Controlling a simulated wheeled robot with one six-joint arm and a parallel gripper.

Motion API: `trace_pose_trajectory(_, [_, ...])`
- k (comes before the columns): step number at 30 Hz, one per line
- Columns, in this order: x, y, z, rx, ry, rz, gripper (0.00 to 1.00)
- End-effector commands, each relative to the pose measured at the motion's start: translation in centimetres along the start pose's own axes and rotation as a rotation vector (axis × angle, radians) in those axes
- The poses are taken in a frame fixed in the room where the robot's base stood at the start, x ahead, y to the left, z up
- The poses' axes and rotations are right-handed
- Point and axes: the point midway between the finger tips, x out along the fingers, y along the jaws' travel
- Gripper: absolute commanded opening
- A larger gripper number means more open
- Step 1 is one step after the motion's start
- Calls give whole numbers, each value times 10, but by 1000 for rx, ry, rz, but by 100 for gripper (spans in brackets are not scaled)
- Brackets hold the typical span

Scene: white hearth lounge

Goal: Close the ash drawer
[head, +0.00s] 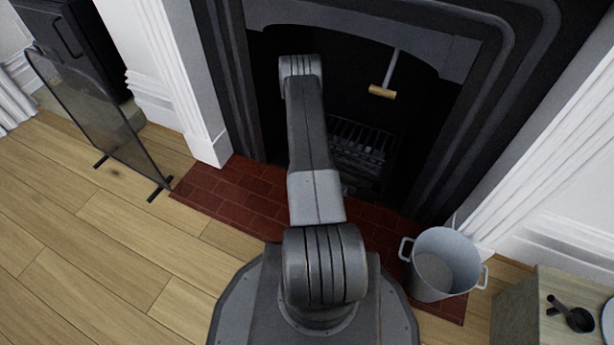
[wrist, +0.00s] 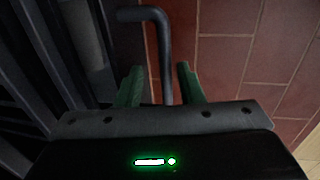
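In the wrist view, my gripper (wrist: 159,66) is open, with its two green fingers apart. A dark grey bar handle (wrist: 164,45) runs between the fingers, with gaps visible on both sides. The handle bends at its far end toward a dark front (wrist: 101,40) on the left, which looks like the ash drawer. How far the drawer stands out is hard to tell. In the head view, my arm covers the gripper and most of the area below the fire grate (head: 360,142).
Red hearth tiles (head: 240,190) lie before the dark fireplace. A grey metal bucket (head: 438,262) stands on the right of the hearth, near a low table (head: 545,300). A mesh fire screen (head: 100,115) stands at left. A wooden-handled lever (head: 382,92) hangs in the fireplace opening.

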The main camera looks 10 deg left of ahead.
Motion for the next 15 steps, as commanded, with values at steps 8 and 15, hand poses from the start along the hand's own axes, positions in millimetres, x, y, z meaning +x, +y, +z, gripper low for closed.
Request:
trace_pose_trajectory(8, [-33, 1, 0, 0, 1, 1, 34])
trace_pose_trajectory(15, [-85, 1, 0, 0, 1, 1, 34])
